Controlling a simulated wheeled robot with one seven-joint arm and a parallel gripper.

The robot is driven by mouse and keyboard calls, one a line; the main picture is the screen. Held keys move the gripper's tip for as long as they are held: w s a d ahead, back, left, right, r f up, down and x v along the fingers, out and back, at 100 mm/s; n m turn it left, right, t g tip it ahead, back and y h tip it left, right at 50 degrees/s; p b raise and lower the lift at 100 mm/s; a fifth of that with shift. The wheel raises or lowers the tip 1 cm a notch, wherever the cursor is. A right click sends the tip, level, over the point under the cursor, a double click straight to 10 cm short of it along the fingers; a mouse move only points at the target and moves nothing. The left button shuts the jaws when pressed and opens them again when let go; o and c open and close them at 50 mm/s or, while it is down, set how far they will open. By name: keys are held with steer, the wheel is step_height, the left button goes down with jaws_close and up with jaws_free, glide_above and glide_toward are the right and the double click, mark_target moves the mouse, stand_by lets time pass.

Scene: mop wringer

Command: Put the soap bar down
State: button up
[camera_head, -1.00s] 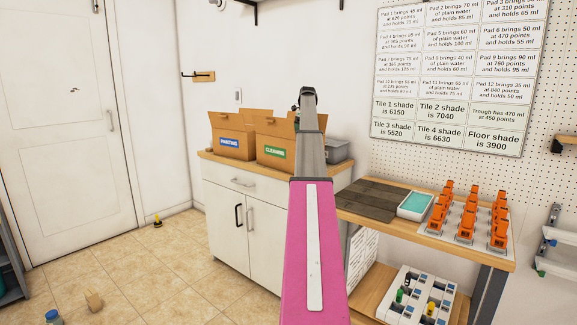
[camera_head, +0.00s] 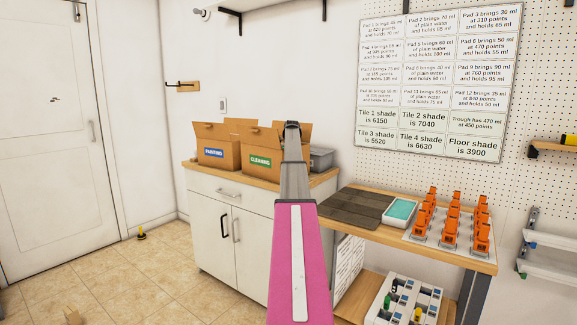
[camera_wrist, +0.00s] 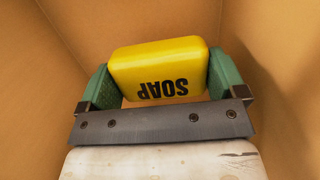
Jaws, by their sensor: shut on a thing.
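The yellow soap bar (camera_wrist: 160,62) shows in the wrist view, its black word SOAP upside down. My gripper (camera_wrist: 160,78) is shut on it, with a green finger pressed to each end. Brown cardboard walls (camera_wrist: 60,130) surround the bar and the fingers, so they are inside a box. In the head view my arm reaches to the open cardboard box labelled CLEANING (camera_head: 258,147), and the arm hides its right part. The gripper and soap are hidden there. I cannot tell whether the soap touches the box bottom.
A box labelled PAINTING (camera_head: 214,155) stands left of it on the white cabinet (camera_head: 220,235), with a grey bin (camera_head: 320,159) to the right. A bench on the right holds dark boards (camera_head: 350,206), a teal-filled tray (camera_head: 400,211) and orange clamps (camera_head: 453,219). The tiled floor at left is mostly clear.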

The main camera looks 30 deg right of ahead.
steer(key=shift+f, duration=1.05)
steer(key=shift+f, duration=0.55)
steer(key=o, duration=0.8)
steer(key=shift+c, duration=0.2)
steer(key=r, duration=0.4)
steer(key=s+r, duration=0.1)
steer(key=r, duration=0.8)
steer(key=shift+s+d, duration=0.2)
steer(key=shift+s, duration=0.05)
